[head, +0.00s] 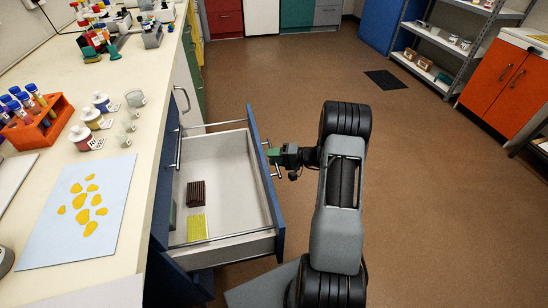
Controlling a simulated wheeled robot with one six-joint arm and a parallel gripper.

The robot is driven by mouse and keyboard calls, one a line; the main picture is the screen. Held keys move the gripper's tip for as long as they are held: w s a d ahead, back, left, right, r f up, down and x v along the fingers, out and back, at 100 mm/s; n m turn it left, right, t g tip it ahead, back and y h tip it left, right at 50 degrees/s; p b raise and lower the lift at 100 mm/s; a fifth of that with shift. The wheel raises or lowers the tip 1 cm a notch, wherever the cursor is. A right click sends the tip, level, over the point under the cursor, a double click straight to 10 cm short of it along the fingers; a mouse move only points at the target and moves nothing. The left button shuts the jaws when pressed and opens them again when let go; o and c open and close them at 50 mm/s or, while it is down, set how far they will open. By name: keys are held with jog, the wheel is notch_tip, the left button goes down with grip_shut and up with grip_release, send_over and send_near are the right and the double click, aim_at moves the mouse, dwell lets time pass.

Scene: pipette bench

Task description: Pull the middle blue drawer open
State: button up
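The middle blue drawer (265,180) stands pulled well out from the bench, and its pale inside is exposed. Its metal handle (277,174) is on the blue front, facing right. My gripper (275,154), with green at its fingertips, is at this handle on the outer side of the front. The fingers are too small in the picture to tell whether they are shut on the bar or open around it. In the drawer lie a dark brown ribbed block (196,193) and a yellow-green pad (197,227).
The bench top (127,160) at left holds an orange tube rack (40,124), several small jars and a pale blue sheet (53,235) with yellow pieces. Brown floor (430,210) is open on the right. An orange cabinet (500,85) and a shelf stand farther back.

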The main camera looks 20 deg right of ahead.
jog(key=shift+c, duration=0.4)
grip_shut()
